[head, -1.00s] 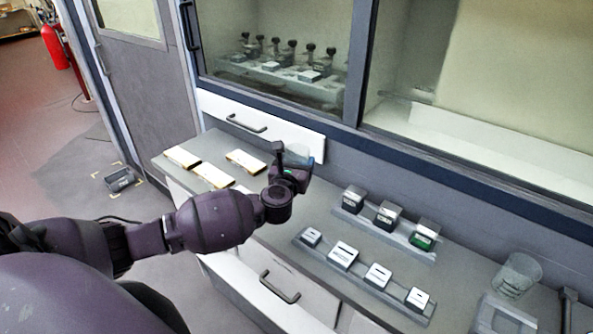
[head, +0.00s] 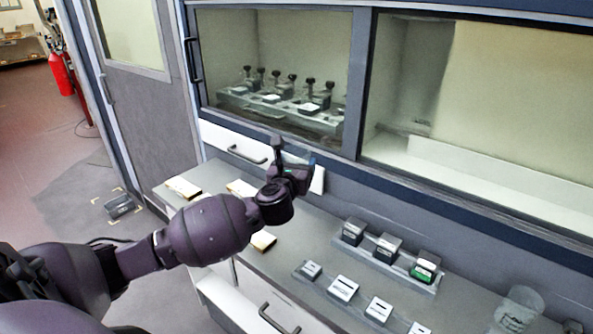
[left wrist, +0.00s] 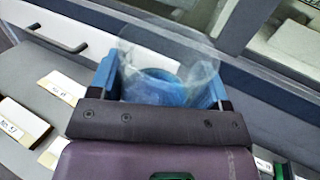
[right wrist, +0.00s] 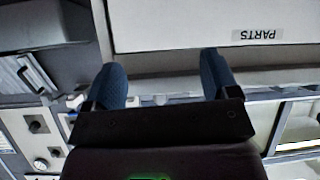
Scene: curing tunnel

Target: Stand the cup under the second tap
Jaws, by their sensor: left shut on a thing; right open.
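A clear, see-through cup (left wrist: 165,75) is between the blue fingers of my left gripper (left wrist: 165,85) in the left wrist view. The gripper is shut on it. In the head view my left gripper (head: 292,172) is above the back of the grey counter, in front of the white drawer; the cup is hardly visible there. Several dark-knobbed fixtures (head: 310,88), which look like taps, stand in a row behind the cabinet's glass. My right gripper (right wrist: 168,85) is open and empty in the right wrist view, near a white front labelled PARTS (right wrist: 190,25).
On the counter (head: 300,245), pale cards (head: 183,187) lie at the left. A rack of dark blocks (head: 387,248), one green, and a row of white-topped blocks (head: 343,288) are at the right. Another clear vessel (head: 518,308) stands at the lower right.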

